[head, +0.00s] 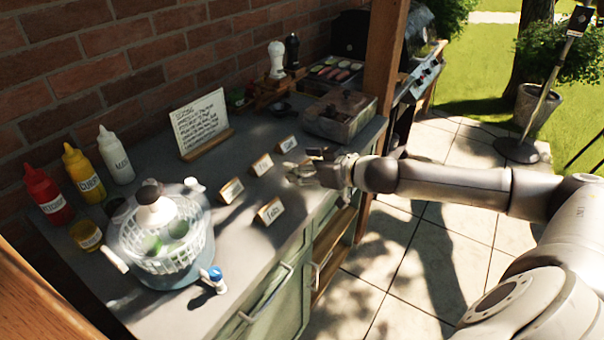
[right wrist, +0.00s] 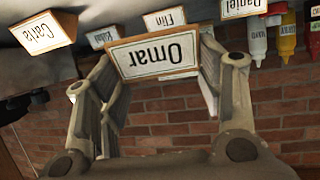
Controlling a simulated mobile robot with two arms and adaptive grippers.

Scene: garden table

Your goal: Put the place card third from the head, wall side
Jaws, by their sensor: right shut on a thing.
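My right gripper (head: 300,174) is over the counter's front edge area in the head view, its arm coming from the right. In the right wrist view, which is upside down, its two fingers stand either side of a place card reading Omar (right wrist: 155,55), and it is shut on this card. In the head view the held card is hard to make out among the fingers. Other place cards stand on the counter: one at the back (head: 287,144), one in the middle (head: 262,164), one at the left (head: 230,190) and one in front (head: 268,210). My left gripper is out of view.
A written board (head: 200,122) leans by the brick wall; its text is too small to read. A white basket (head: 165,245), sauce bottles (head: 77,170) and a grey box (head: 338,118) also stand on the grey counter (head: 225,240). Paving lies to the right.

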